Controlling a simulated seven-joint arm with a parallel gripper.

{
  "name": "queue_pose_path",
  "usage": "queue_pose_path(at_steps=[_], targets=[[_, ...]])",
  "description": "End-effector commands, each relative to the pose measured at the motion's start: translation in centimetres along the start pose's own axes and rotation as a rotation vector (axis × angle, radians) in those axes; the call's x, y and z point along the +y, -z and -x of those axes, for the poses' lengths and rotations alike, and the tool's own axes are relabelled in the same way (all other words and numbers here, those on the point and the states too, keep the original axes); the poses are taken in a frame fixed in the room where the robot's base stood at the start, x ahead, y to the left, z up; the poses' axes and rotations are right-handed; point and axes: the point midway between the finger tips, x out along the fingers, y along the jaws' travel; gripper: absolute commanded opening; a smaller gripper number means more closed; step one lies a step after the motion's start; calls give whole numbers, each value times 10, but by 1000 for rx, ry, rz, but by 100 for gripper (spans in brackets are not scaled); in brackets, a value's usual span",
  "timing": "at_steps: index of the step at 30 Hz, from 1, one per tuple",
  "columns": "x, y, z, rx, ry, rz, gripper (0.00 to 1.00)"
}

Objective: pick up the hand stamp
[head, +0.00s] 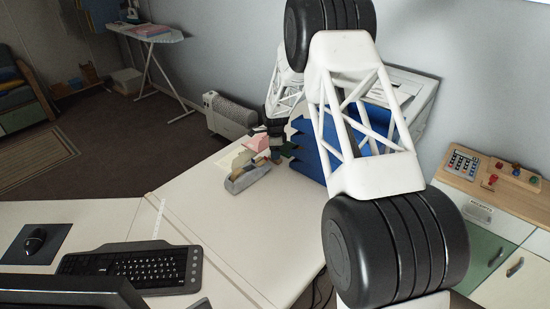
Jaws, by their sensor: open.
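I cannot make out the hand stamp with certainty. Several small things crowd together on the white desk (200,190) near its far edge, and they are too small to tell apart well. My gripper (282,150) is dark and small in the head view, low over the right side of this group, in front of the blue tray. It is open. Whether anything stands between its fingers is unclear. The stamp may be among the group or hidden by my gripper.
In the group are a grey rounded thing (247,179) and a pink thing (257,143). A blue letter tray (312,158) stands close to my gripper. A keyboard (132,266) and a mouse (35,240) lie at left. The desk's middle is clear.

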Motion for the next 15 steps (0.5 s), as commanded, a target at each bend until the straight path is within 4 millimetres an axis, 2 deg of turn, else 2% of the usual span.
queue_pose_path(at_steps=[9,15], targets=[[0,0,0,0,0,0,59],[0,0,0,0,0,0,28]])
